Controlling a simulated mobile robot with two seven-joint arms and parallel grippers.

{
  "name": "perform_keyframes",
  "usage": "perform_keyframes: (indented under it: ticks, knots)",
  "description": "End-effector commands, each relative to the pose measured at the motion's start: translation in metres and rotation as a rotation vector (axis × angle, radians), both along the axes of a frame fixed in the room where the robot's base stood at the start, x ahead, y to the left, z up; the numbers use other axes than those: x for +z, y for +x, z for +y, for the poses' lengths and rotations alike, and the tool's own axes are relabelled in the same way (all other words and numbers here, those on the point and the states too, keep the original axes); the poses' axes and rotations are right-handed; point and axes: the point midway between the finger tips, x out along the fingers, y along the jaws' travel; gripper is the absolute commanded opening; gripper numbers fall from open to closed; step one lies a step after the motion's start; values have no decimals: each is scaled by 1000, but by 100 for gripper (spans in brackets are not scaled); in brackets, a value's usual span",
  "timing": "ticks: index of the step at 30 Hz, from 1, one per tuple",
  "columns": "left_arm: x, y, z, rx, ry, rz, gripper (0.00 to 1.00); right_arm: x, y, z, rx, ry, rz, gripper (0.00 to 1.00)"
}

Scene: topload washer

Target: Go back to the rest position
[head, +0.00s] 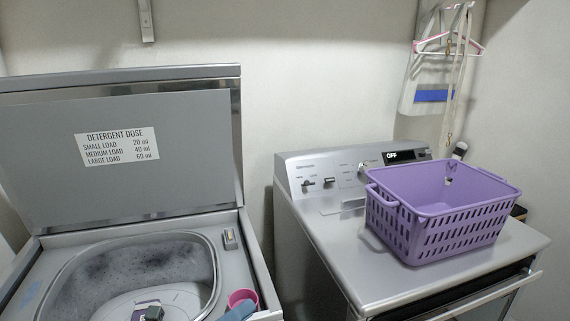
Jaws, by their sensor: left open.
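My left gripper (150,308) shows only in part at the bottom edge, in front of the open tub of the top-load washer (252,262). It is open, and I see nothing held in it; its fingertips are hard to make out. The washer's grey lid (60,175) stands raised, with a detergent dose label (117,146) on it. My right gripper is not in view.
A pink cup (242,297) with a blue part beside it sits at the washer's front right corner. A purple basket (440,215) stands on the second machine (340,230), whose display reads OFF. A pink hanger (448,46) hangs on the back wall. A gap separates the machines.

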Motion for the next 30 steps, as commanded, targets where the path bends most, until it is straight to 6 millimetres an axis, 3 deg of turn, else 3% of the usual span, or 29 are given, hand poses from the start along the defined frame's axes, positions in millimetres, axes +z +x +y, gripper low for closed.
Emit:
perform_keyframes:
  ticks: [1, 3, 6, 9, 12, 15, 18, 30]
  knots:
    - [-25, -2, 9, 77, -187, 250, 96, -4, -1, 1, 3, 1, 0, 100]
    - [-62, -6, 26, 186, -450, 591, 96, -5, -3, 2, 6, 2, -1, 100]
    - [-127, -29, 48, 349, -825, 1042, 96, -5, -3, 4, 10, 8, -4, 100]
    - [-180, -63, 60, 490, -1120, 1364, 96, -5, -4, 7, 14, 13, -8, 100]
    - [-216, -96, 64, 601, -1336, 1577, 96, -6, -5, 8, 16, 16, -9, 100]
    - [-236, -119, 65, 674, -1470, 1699, 96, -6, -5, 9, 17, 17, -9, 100]
    - [-244, -129, 65, 708, -1530, 1752, 96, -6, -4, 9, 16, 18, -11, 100]
    - [-245, -131, 64, 712, -1537, 1759, 96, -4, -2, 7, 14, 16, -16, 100]
